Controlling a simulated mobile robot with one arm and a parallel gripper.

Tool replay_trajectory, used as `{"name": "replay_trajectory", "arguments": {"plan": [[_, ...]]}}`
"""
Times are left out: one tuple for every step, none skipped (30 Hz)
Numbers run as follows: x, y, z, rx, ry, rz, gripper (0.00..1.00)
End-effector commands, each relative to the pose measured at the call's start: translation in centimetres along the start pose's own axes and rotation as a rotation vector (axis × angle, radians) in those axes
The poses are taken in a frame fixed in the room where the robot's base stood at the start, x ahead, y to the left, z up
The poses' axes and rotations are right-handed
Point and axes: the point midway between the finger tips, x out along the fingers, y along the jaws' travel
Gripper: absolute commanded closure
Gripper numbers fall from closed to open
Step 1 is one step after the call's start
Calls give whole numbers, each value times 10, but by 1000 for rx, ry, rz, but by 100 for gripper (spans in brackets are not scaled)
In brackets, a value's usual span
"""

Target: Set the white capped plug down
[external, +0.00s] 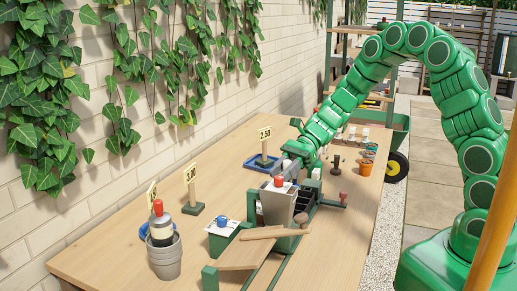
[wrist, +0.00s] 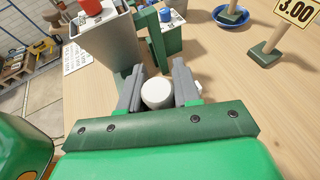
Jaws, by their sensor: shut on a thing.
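The white capped plug (wrist: 157,92) shows in the wrist view as a round white top between the two grey fingers of my gripper (wrist: 158,93). My gripper is shut on it, with a finger on each side. The plug's lower part is hidden, so I cannot tell whether it touches the table. In the external view my gripper (external: 296,152) is over the wooden table (external: 130,262), just behind the grey metal hopper (external: 277,206). The plug cannot be made out there.
The hopper, with a red knob, also stands close ahead in the wrist view (wrist: 106,42). Price signs (external: 191,188) and a grey bucket (external: 165,258) stand to the left. An orange pot (external: 366,166) is at right.

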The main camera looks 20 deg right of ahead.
Motion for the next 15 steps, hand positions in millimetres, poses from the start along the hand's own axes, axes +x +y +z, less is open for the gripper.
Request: {"name": "replay_trajectory", "arguments": {"plan": [[-12,1,-5,9,0,-19,97],[-18,3,-7,13,0,-28,97],[-26,4,-11,18,1,-40,97],[-32,5,-14,22,2,-50,97],[-38,6,-16,25,2,-59,97],[-46,8,-20,31,3,-72,97],[-52,10,-22,35,3,-82,97],[-58,11,-24,40,3,-91,97],[-65,14,-28,46,3,-103,97],[-71,16,-30,51,3,-113,97],[-76,18,-33,55,3,-121,97],[-83,20,-36,61,4,-133,97],[-88,23,-38,65,4,-141,97],[-93,25,-41,70,4,-150,97],[-100,28,-44,75,4,-162,97]]}}
